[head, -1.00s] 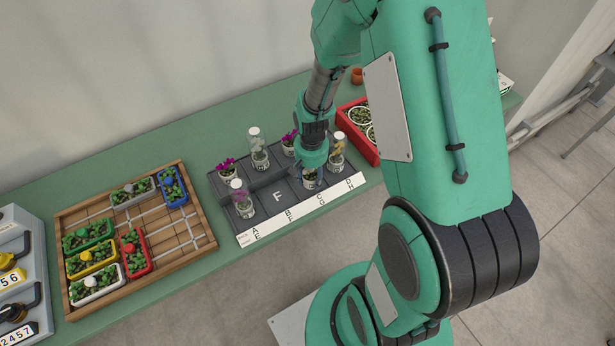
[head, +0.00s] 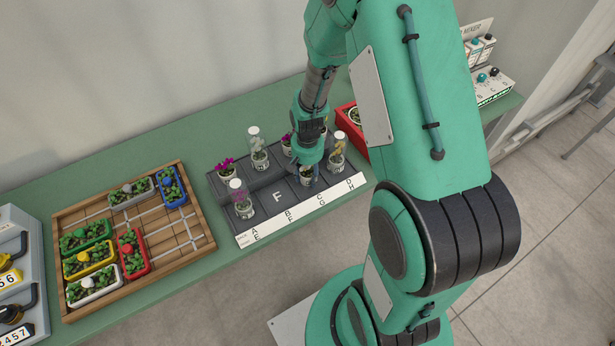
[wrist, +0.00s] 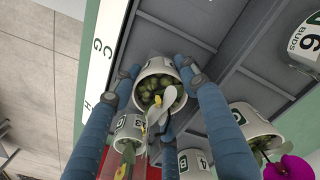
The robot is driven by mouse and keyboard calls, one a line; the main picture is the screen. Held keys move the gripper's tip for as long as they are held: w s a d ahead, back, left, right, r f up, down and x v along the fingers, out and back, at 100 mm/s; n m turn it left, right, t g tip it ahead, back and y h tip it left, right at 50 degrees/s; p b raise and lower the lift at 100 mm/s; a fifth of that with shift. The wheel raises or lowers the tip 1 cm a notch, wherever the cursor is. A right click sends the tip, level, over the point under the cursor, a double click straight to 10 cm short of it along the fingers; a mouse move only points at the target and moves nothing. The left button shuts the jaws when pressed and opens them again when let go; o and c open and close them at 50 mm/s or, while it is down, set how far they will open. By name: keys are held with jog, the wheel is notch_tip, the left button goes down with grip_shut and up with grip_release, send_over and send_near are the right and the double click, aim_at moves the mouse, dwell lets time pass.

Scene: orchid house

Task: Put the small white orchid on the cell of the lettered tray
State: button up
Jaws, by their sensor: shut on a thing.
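The lettered tray (head: 318,199) is dark grey with a white label strip along its front edge. My gripper (head: 309,163) is over its front row, at the third column, marked C and G. It is shut on a small white pot (head: 306,178), the small white orchid. In the wrist view my fingers (wrist: 158,76) are around the pot (wrist: 155,68), with green leaves and a pale petal inside. I cannot tell whether the pot touches the tray. The cell marked F (head: 277,197), left of it, is bare.
A covered pot (head: 240,199) stands front left in the tray, another (head: 258,150) behind, and one with yellow blooms (head: 338,150) right of my gripper. A magenta orchid (head: 227,167) is at the back left. A wooden planter tray (head: 190,215) lies left, a red crate (head: 346,116) right.

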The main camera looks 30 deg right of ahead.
aim_at(307, 168)
jog(key=shift+f, duration=0.3)
jog(key=shift+f, duration=0.15)
jog(key=o, duration=1.3)
notch_tip(307, 168, up, 12)
jog(key=shift+r+p, duration=0.2)
jog(key=shift+p, duration=1)
